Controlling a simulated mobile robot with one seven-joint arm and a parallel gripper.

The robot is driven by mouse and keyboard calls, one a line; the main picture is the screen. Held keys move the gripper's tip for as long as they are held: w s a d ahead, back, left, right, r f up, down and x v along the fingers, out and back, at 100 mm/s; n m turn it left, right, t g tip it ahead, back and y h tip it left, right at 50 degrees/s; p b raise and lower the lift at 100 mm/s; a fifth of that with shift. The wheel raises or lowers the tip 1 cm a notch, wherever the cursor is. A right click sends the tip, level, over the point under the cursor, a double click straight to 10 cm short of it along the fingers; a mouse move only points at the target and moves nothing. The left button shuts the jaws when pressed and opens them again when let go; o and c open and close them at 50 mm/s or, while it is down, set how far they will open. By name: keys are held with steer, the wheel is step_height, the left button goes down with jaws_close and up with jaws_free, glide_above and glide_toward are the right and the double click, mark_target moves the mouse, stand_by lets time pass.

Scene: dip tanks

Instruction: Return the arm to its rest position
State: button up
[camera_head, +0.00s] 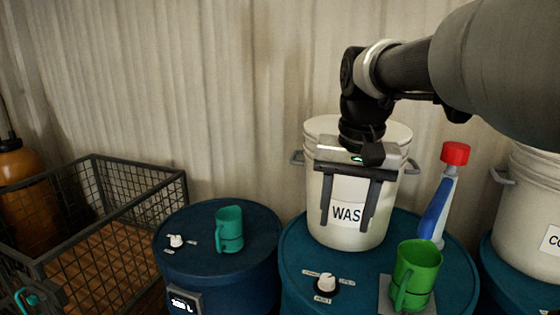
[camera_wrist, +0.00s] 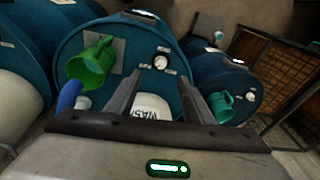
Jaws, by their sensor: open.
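My gripper (camera_head: 345,222) hangs from my arm, fingers pointing down, in front of the white bucket labelled WASH (camera_head: 386,170). In the head view it covers part of the bucket and its label. The fingers are wide apart with nothing between them. In the wrist view my gripper (camera_wrist: 158,92) shows two dark fingers spread apart, with the white bucket (camera_wrist: 150,105) and blue drum beyond. I cannot tell the exact gap between the gripper and the bucket.
A green jug (camera_head: 418,268) and a red-capped blue bottle (camera_head: 437,205) stand right of the bucket on a blue drum (camera_head: 300,262). A teal mug (camera_head: 229,230) stands on the left drum (camera_head: 190,220). A wire cage (camera_head: 130,215) is far left. Another bucket (camera_head: 525,215) is at right.

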steer(key=s+n+t+p, duration=0.3)
steer(key=s+p, duration=0.1)
steer(key=s, duration=1.1)
steer(key=shift+f+t, duration=0.35)
steer(key=shift+t, duration=0.05)
steer(key=shift+a, duration=0.1)
